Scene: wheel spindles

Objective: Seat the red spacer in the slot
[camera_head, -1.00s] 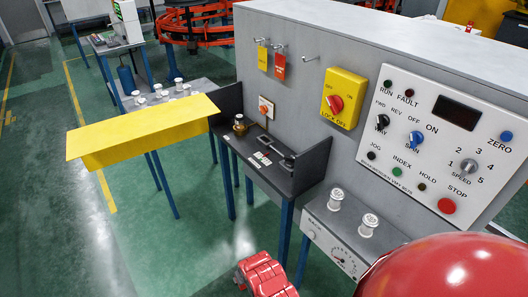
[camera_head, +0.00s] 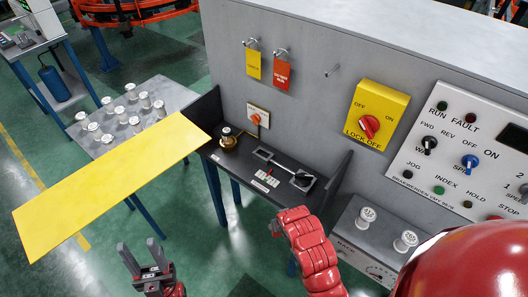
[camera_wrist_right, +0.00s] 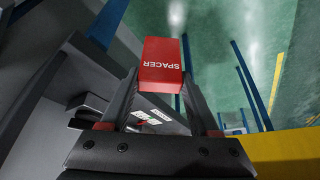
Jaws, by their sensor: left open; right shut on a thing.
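The red spacer (camera_wrist_right: 163,65), a block lettered SPACER, is between the fingers of my right gripper (camera_wrist_right: 161,82) in the right wrist view. That gripper is shut on it. In the head view my right red arm reaches up in front of the dark shelf (camera_head: 228,188), and the spacer cannot be made out clearly. The shelf carries a square frame with an opening (camera_head: 263,154) and a dark block (camera_head: 303,180) joined by a light rod. I cannot tell which opening is the slot. My left gripper (camera_head: 141,251) is open and empty, below the yellow panel.
A yellow panel (camera_head: 110,190) juts out left of the shelf. A brass fitting (camera_head: 228,139) stands at the shelf's left. The grey wall behind bears tags, a lock-off switch (camera_head: 370,120) and a control panel (camera_head: 460,150). White spools stand on a table (camera_head: 165,90) and a ledge.

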